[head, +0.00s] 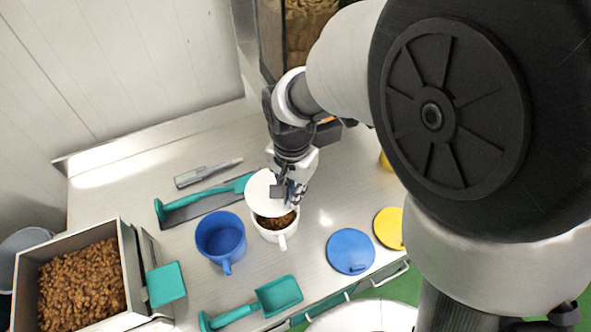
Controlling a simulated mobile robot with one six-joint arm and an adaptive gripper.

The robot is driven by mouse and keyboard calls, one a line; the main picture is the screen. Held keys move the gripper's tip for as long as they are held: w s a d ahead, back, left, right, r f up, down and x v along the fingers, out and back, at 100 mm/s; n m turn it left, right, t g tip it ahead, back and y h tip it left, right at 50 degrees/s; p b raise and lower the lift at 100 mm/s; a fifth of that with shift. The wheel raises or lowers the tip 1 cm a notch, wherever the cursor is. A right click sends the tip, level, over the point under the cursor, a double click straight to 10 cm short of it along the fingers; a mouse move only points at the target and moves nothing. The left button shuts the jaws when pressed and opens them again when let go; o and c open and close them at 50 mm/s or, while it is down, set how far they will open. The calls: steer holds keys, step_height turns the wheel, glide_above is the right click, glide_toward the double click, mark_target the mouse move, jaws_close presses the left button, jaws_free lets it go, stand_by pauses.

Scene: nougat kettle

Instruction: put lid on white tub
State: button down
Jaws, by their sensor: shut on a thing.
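The white tub (273,234) stands upright on the steel table with brown bits inside; its handle points toward the front. The white lid (261,192) is a round disc above the tub's back left rim. My gripper (285,192) is shut on the lid at the lid's right side. The lid covers the back part of the tub's mouth in this view, and the brown contents show in front of it. I cannot tell whether the lid touches the rim. The fingertips are small and partly hidden.
A blue jug (221,238) stands close left of the tub. A blue lid (350,251) and a yellow lid (389,228) lie to the right. Teal scoops lie behind left (205,196) and in front (277,296). A steel bin (131,262) of brown pieces is at the left.

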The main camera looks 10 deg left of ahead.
step_height(320, 180, down, 8)
steer(key=b, duration=0.6)
steer(key=shift+r, duration=0.25)
steer(key=shift+f, duration=0.55)
stand_by(1.9)
steer(key=c, duration=1.6)
jaws_free()
steer(key=shift+o, duration=0.4)
steer(key=o, duration=0.4)
